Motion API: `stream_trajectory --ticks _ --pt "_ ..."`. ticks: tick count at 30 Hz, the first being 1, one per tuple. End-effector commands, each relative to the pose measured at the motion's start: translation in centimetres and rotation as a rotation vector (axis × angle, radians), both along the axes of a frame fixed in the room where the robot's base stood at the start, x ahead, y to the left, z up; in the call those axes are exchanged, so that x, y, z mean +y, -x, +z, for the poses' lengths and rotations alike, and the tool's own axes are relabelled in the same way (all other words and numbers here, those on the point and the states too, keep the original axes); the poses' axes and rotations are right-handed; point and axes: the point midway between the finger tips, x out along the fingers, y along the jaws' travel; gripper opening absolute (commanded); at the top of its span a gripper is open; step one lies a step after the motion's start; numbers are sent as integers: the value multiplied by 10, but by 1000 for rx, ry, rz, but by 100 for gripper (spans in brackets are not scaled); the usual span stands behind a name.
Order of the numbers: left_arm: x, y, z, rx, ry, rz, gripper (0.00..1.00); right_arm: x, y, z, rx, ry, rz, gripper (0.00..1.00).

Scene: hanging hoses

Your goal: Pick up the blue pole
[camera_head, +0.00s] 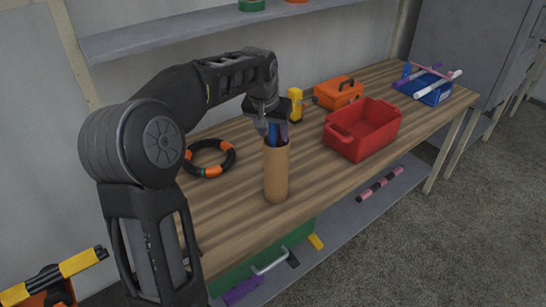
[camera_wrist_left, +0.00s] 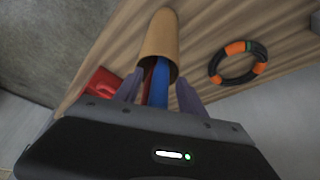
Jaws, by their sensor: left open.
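The blue pole (camera_head: 271,136) stands in a tall tan cylindrical holder (camera_head: 276,175) near the front edge of the wooden workbench. Only its upper end shows above the rim. My left gripper (camera_head: 271,122) is above the holder, pointing down, with its fingers at the pole's top. In the left wrist view the blue pole (camera_wrist_left: 160,82) lies between the two open fingers (camera_wrist_left: 158,93), and the holder (camera_wrist_left: 160,38) is beyond. I cannot tell whether the fingers touch it. The pole's lower part is hidden inside the holder. My right gripper is not in view.
A black and orange hose ring (camera_head: 209,158) lies left of the holder. A red bin (camera_head: 362,130), an orange case (camera_head: 338,93) and a yellow object (camera_head: 296,104) are to the right. A blue tray (camera_head: 434,95) with poles is farther off. A grey shelf (camera_head: 185,30) hangs above.

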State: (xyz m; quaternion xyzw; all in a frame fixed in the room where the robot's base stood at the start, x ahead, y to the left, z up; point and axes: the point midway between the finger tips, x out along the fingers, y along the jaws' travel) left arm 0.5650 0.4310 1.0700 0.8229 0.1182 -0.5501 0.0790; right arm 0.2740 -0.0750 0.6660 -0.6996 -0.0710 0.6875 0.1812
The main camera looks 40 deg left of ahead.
Motion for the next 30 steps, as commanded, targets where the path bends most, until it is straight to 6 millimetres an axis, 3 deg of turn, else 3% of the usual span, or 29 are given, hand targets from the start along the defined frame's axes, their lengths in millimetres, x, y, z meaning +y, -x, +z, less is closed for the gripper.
stream_trajectory --ticks 8,25,30 --pt "0 0 0 0 0 0 48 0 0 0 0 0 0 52" --pt "0 0 0 0 0 0 2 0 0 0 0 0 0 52" --pt "0 0 0 0 0 0 0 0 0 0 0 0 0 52"
